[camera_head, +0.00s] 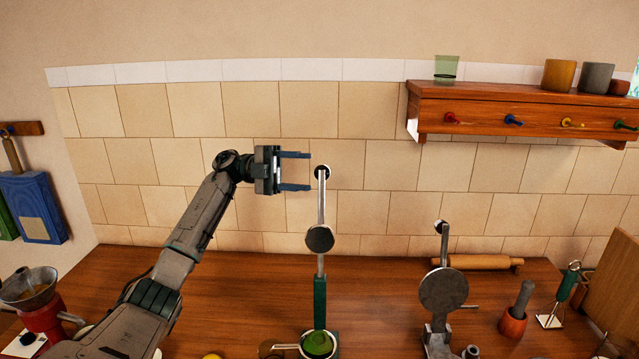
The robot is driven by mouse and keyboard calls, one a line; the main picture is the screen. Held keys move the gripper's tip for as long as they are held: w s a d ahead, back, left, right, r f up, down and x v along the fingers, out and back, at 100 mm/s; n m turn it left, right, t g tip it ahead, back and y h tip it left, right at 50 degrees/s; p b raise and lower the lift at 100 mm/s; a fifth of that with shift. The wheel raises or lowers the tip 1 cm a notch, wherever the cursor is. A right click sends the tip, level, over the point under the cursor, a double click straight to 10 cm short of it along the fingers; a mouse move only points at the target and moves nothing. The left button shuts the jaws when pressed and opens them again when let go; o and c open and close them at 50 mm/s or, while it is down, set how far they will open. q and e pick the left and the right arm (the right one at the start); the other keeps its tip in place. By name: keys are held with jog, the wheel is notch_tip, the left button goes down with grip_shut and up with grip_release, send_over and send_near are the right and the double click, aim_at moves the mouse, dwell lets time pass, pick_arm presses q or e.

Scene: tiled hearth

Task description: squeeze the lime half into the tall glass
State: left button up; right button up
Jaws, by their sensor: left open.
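A lever press with a green column (320,300) stands on the counter at the bottom centre. Its metal lever rises to a black knob (322,172), with a dark round disc (320,239) partway down. A green rounded piece that looks like the lime half (318,344) sits at the foot of the press, near the bottom edge. My left gripper (308,171) is open and empty, its two fingers pointing right, with the knob just beyond the fingertips in the picture. Contact cannot be told. I cannot make out the tall glass for certain. My right gripper is not in view.
A second metal device (443,290) with a round plate stands to the right. A mortar (513,322) and a rolling pin (478,262) are further right. A wall shelf (480,105) holds a green glass (446,68) and cups. A red grinder (42,318) stands at the left.

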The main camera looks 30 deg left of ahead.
pick_arm(q)
jog(key=v, duration=0.3)
jog(key=shift+a+r+b, duration=0.1)
jog(key=shift+a+b, duration=0.05)
jog(key=shift+b, duration=0.25)
dwell(0.5)
